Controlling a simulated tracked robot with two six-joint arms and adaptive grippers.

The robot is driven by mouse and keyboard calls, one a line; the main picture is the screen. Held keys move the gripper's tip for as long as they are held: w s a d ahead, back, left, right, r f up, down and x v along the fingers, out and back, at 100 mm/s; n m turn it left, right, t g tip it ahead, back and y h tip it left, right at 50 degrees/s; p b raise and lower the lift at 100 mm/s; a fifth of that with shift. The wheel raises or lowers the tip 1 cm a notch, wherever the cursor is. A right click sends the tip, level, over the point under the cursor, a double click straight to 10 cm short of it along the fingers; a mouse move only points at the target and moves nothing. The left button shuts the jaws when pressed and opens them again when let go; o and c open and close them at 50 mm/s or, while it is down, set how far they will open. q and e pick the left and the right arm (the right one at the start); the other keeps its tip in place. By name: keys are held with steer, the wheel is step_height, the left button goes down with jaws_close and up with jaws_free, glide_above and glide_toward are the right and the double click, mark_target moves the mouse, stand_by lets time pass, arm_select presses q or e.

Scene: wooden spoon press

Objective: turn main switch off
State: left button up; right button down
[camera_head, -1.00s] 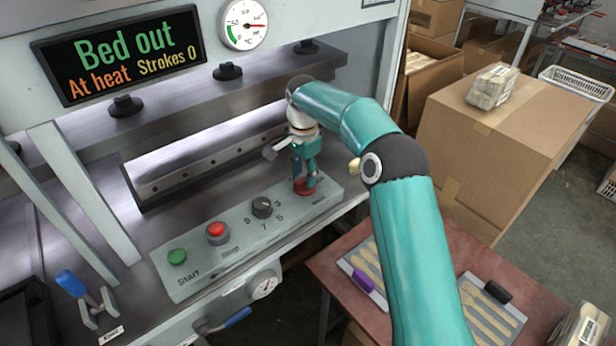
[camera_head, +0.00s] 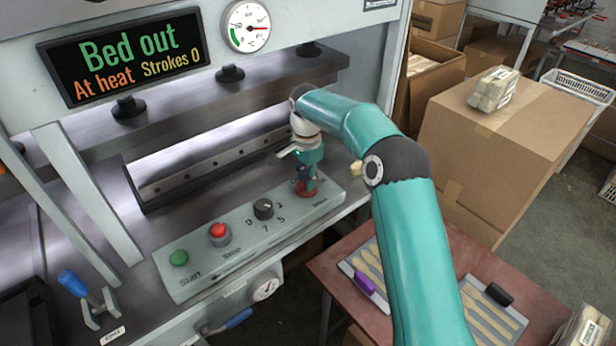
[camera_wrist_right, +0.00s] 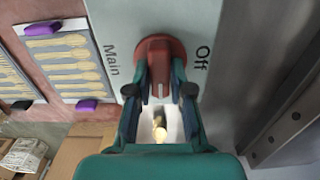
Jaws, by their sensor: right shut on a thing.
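The main switch is a red rotary knob at the right end of the grey control panel (camera_head: 200,270). In the right wrist view the red main switch (camera_wrist_right: 160,46) sits between the printed words "Main" and "Off". My right gripper (camera_head: 306,188) points down at it in the head view. In the right wrist view my right gripper (camera_wrist_right: 160,80) has its two fingers closed on the sides of the knob. The fingers hide part of the knob, and its exact pointing direction is hard to tell. My left gripper is not in view.
The panel also carries a green start button (camera_head: 179,257), a red stop button (camera_head: 219,233) and a black dial (camera_head: 263,208). The display (camera_head: 125,55) reads "Bed out", "At heat", "Strokes 0". A red table (camera_head: 330,262) with spoon trays and a cardboard box (camera_head: 500,140) stand right.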

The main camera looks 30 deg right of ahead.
steer(key=shift+r+n, duration=0.15)
steer(key=shift+n, duration=0.25)
steer(key=n+p, duration=0.1)
steer(key=n, duration=0.1)
steer(key=shift+w+n+p, duration=0.1)
steer(key=shift+n+p, duration=0.2)
steer(key=shift+p, duration=0.1)
steer(key=n+p, duration=0.1)
steer(key=n, duration=0.3)
steer(key=shift+a+n, duration=0.1)
steer(key=shift+n, duration=0.2)
steer(key=n+p, duration=0.1)
steer(key=n, duration=0.4)
steer(key=shift+p, duration=0.35)
steer(key=shift+n+p, duration=0.3)
steer(key=shift+n, duration=2.2)
steer(key=c, duration=1)
jaws_free()
steer(key=shift+c, duration=0.2)
